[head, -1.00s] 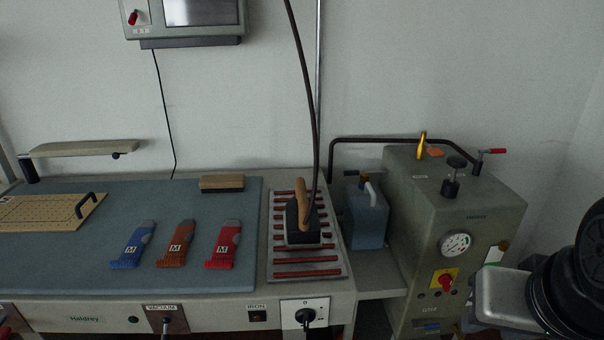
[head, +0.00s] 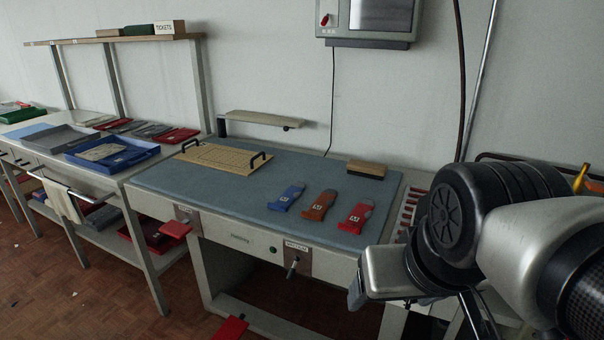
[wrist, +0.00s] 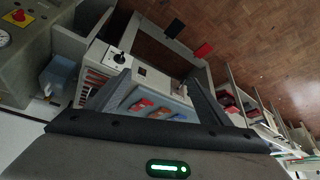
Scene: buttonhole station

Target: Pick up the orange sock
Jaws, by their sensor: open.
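The orange sock (head: 319,206) lies flat on the blue-grey padded table (head: 220,208), between the blue sock (head: 287,196) and the red sock (head: 356,217). In the wrist view the orange sock (wrist: 159,112) shows between the two fingers, at a distance. My gripper (wrist: 157,80) is open with nothing between its fingers. It is well apart from the socks. In the head view my arm fills the right side, and most of the gripper is hidden or out of frame there.
A brush-like wooden block (head: 367,169) lies behind the red sock. A tan board with black handles (head: 221,158) lies on the table's left part. A padded arm (head: 262,118) overhangs the back. A side table with a blue tray (head: 112,151) stands left. Table around the socks is clear.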

